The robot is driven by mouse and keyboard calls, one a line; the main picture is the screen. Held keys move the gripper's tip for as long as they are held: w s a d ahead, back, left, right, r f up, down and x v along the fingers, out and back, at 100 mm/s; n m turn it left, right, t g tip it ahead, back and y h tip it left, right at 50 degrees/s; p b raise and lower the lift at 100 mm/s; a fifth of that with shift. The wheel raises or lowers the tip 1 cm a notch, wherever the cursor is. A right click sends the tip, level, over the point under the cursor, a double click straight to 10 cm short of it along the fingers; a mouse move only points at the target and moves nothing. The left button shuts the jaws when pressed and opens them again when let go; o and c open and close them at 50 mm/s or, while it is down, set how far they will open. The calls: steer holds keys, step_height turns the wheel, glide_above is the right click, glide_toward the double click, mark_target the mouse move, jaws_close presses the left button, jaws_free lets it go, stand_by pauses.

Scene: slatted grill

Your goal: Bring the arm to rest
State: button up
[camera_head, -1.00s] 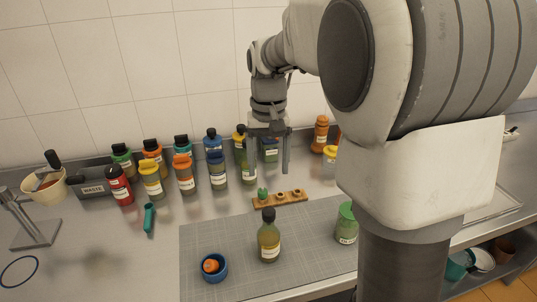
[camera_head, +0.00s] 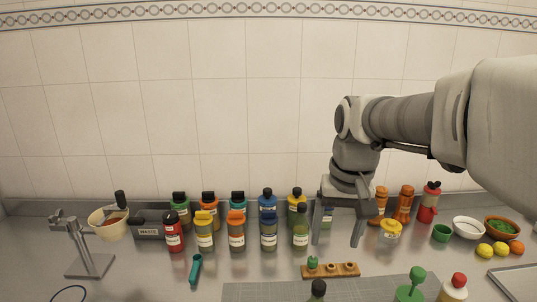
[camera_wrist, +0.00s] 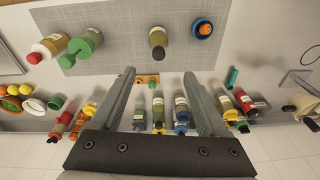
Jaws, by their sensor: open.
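My gripper (camera_head: 337,240) is open and empty, its fingers pointing down above the back of the counter. In the head view it hangs in front of the bottles near the wall, to the right of a green bottle (camera_head: 301,226). In the wrist view my two fingers (camera_wrist: 158,95) are spread wide, with nothing gripped between them. A small wooden holder (camera_head: 331,270) with a green piece in it lies on the counter below the gripper. My arm reaches in from the right side of the head view.
Two rows of bottles, including a red bottle (camera_head: 174,232), stand along the back wall. A yellow-topped jar (camera_head: 390,234) stands right of the gripper. A grey mat (camera_wrist: 120,40) holds a dark-capped bottle (camera_wrist: 158,42) and a blue cup (camera_wrist: 203,28).

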steer(key=s+f+n+t, duration=0.1)
steer(key=s+t, duration=0.3)
steer(key=s, duration=1)
steer(key=shift+s+f, duration=0.2)
steer(key=shift+f, duration=0.25)
steer(key=shift+a, duration=0.1)
